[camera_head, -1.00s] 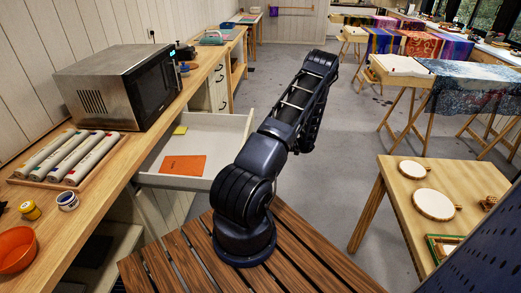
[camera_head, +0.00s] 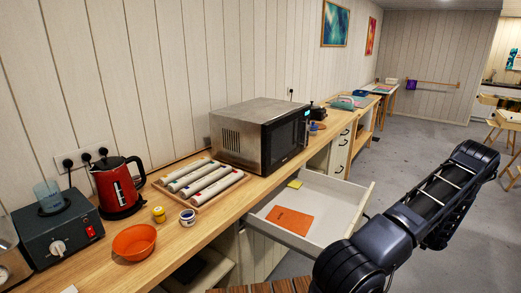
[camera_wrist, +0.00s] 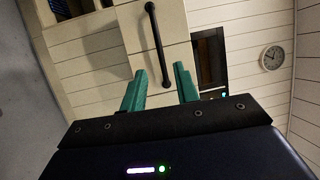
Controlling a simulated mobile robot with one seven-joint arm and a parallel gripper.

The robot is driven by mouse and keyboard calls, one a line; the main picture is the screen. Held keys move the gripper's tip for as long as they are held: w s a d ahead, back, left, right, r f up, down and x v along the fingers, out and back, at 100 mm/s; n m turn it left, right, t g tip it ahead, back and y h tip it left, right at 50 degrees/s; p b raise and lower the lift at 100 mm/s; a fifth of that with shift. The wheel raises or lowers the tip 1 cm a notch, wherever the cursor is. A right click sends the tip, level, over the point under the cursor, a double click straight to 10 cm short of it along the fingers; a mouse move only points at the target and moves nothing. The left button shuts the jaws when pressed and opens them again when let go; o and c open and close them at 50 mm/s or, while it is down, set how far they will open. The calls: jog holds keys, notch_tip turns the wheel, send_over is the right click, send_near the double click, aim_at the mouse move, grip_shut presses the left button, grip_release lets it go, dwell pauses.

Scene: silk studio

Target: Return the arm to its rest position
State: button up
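My arm (camera_head: 400,225) reaches out at the right of the head view, over the floor beside the open drawer. Its end points away, and my gripper is not visible in the head view. In the wrist view my gripper (camera_wrist: 161,82) shows two green fingers, set well apart with nothing between them. Beyond the fingers are a cream cabinet front (camera_wrist: 105,60) with a dark bar handle (camera_wrist: 158,45), seen at an odd tilt. The fingers appear apart from the handle.
The drawer (camera_head: 322,198) stands open with an orange sheet (camera_head: 290,220) and a yellow pad (camera_head: 295,184) inside. The wooden counter carries a microwave (camera_head: 262,135), several capped rolls on a tray, a red kettle (camera_head: 117,187) and an orange bowl (camera_head: 134,241). Grey floor is free behind the arm.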

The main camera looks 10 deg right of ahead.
jog(key=w+a+r+n+g+h, duration=0.1)
jog(key=w+a+r+g+h, duration=0.2)
jog(key=a+r, duration=0.6)
jog(key=w+a+r+n+g+h, duration=0.1)
jog(key=w+a+r+g+h, duration=0.15)
jog(key=a+r, duration=0.55)
jog(key=w+a+r+n+g+h, duration=0.15)
jog(key=a+r+g+h, duration=0.35)
jog(key=r, duration=0.7)
jog(key=s+a+r+t+h, duration=0.2)
jog(key=s+a+r+h, duration=0.25)
jog(key=a+r, duration=0.65)
jog(key=s+a+r+t+h, duration=0.2)
jog(key=s+a+r+t, duration=0.2)
jog(key=s+a, duration=0.7)
jog(key=s+t, duration=0.2)
jog(key=shift+s+a+h, duration=0.15)
jog(key=shift+s+h, duration=0.2)
jog(key=shift+h, duration=0.05)
